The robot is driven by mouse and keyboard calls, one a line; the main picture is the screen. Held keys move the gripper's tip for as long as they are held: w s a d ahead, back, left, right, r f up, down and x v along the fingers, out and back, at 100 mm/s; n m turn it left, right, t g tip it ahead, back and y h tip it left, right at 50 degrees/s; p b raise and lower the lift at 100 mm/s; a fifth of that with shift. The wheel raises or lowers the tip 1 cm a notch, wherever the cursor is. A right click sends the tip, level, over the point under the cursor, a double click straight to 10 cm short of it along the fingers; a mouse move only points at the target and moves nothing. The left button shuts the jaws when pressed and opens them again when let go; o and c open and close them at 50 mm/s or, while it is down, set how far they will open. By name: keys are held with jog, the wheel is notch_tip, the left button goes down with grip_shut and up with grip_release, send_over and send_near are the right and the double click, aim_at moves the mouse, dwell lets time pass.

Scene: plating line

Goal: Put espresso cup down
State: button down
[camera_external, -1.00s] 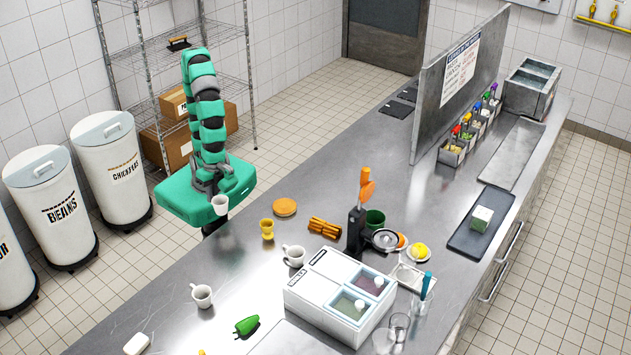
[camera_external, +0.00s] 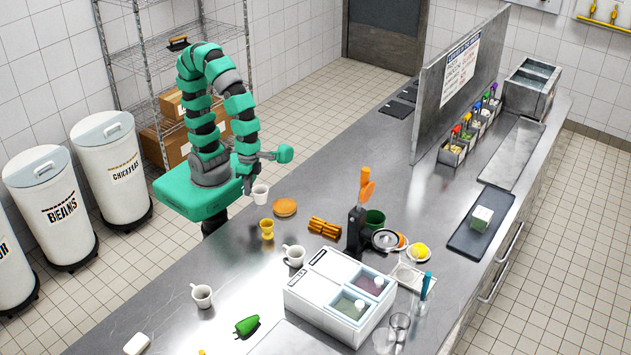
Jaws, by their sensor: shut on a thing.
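A white espresso cup (camera_external: 261,195) is held upright by my gripper (camera_external: 252,186) at the left edge of the steel counter (camera_external: 330,190). My gripper is shut on the cup, small in the view, and the exact finger contact is hard to make out. I cannot tell whether the cup's base touches the counter or hangs just above it.
A yellow cup (camera_external: 267,229) and a bun (camera_external: 285,207) are close to the held cup. The counter behind the bun is clear.

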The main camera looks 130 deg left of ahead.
jog(key=w+a+n+t+p, duration=0.15)
jog(key=a+n+p, duration=0.4)
jog(key=a, duration=1.25)
jog(key=s+a+n+y, duration=0.1)
jog(key=s+a+n, duration=0.2)
jog(key=a, duration=0.4)
jog(key=s+a+n+y+p, duration=0.1)
jog(key=s+a+n, duration=0.2)
jog(key=a+n, duration=0.2)
jog(key=a, duration=0.3)
jog(key=shift+a, duration=0.25)
jog(key=shift+w, duration=0.1)
jog(key=w+a, duration=0.3)
jog(key=w, duration=0.1)
jog(key=w+a+f+p, duration=0.1)
jog(key=w+a, duration=0.3)
jog(key=w+a+p, duration=0.1)
jog(key=w+a, duration=0.2)
jog(key=w, duration=0.1)
jog(key=shift+a+f, duration=0.2)
jog(key=shift+f, duration=0.1)
jog(key=shift+s+p+x, duration=0.2)
jog(key=shift+p+x, duration=0.1)
jog(key=shift+x, duration=0.6)
jog(key=shift+s+p+x, duration=0.15)
jog(key=shift+p+x, duration=0.15)
jog(key=shift+x, duration=0.55)
jog(key=shift+f, duration=0.1)
